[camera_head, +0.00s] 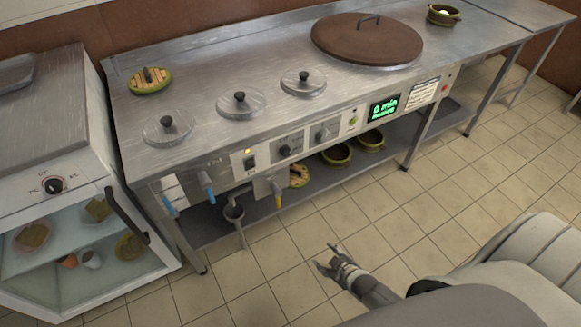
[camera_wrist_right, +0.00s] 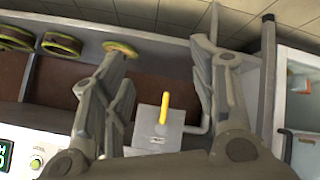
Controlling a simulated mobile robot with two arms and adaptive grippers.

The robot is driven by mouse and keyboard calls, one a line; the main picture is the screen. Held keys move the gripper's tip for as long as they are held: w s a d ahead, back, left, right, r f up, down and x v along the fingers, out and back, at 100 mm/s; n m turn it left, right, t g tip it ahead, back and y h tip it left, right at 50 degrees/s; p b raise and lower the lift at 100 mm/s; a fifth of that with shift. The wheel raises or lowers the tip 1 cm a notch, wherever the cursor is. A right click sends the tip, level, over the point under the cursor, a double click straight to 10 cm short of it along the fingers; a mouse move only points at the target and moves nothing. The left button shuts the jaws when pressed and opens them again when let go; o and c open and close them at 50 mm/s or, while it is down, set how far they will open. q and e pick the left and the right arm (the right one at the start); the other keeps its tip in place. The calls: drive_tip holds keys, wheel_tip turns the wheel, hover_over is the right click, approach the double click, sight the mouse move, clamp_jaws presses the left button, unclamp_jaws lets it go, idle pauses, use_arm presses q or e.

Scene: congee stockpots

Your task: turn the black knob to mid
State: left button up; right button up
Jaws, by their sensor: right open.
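Another black knob (camera_head: 53,186) sits on the white glass-front cabinet at the far left. My right gripper (camera_head: 325,257) is open and empty, over the floor in front of the counter and apart from the panel. Its spread fingers also show in the wrist view (camera_wrist_right: 162,45). My left gripper is not in view.
Blue-handled taps (camera_head: 206,183) are further left. A green display (camera_head: 384,108) is to the right. Bowls (camera_head: 337,154) stand on the lower shelf. Tiled floor is clear.

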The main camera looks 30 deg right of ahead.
drive_tip(key=w+d+r+n+t+b, duration=0.2)
drive_tip(key=w+r+t+b, duration=0.15)
drive_tip(key=w+r, duration=0.55)
drive_tip(key=n+t+y+b, duration=0.2)
drive_tip(key=n+t+b, duration=0.1)
drive_tip(key=t+b, duration=0.15)
approach(288, 154)
drive_tip(key=shift+t, duration=0.3)
drive_tip(key=w, duration=0.7)
drive_tip(key=shift+a+f+b, duration=0.2)
drive_tip(key=shift+f+b, duration=0.15)
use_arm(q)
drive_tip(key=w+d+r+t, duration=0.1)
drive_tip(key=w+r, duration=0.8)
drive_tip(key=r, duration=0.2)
use_arm(e)
drive_tip(key=shift+w+a, duration=0.1)
drive_tip(key=shift+w, duration=0.8)
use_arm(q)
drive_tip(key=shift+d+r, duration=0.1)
use_arm(e)
drive_tip(key=c, duration=1)
